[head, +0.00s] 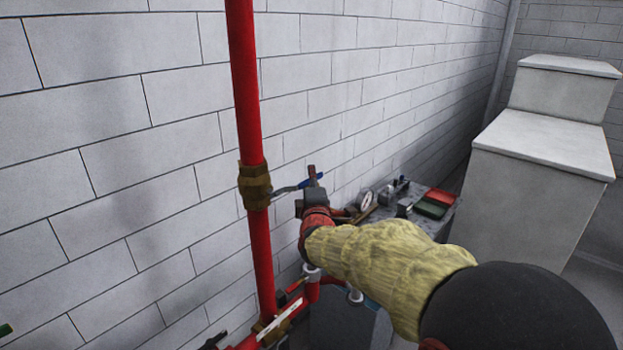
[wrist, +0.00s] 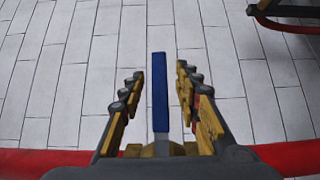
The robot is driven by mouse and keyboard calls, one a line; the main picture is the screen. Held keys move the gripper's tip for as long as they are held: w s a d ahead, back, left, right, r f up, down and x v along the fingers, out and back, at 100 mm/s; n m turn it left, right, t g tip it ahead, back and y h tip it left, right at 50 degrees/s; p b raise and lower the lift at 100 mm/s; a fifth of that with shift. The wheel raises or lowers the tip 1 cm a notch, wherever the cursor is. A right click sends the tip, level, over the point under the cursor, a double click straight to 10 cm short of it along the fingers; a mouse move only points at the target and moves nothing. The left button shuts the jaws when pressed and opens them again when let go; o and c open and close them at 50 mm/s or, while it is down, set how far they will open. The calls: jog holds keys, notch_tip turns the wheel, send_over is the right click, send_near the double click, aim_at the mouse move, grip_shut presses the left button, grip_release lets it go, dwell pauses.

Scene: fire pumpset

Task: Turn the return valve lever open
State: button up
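A blue-handled valve lever (head: 300,185) sticks out to the right from a brass valve body (head: 255,187) on the upright red pipe (head: 246,90). In the wrist view the blue handle (wrist: 159,95) lies lengthwise between the two fingers of my gripper (wrist: 158,75). The fingers are open, with a gap on each side of the handle. In the head view my gripper (head: 313,190) is at the handle's outer end and partly hides it. No label shows which valve this is.
A block wall runs close behind the pipe. A lower lever with a pale handle (head: 280,323) sits beneath, beside more red piping. A grey bench (head: 430,225) holds a gauge (head: 366,201) and red and green boxes. A large white cabinet (head: 545,190) stands at right.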

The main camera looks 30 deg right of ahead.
jog(key=shift+w, duration=0.1)
jog(key=shift+c, duration=0.8)
grip_shut()
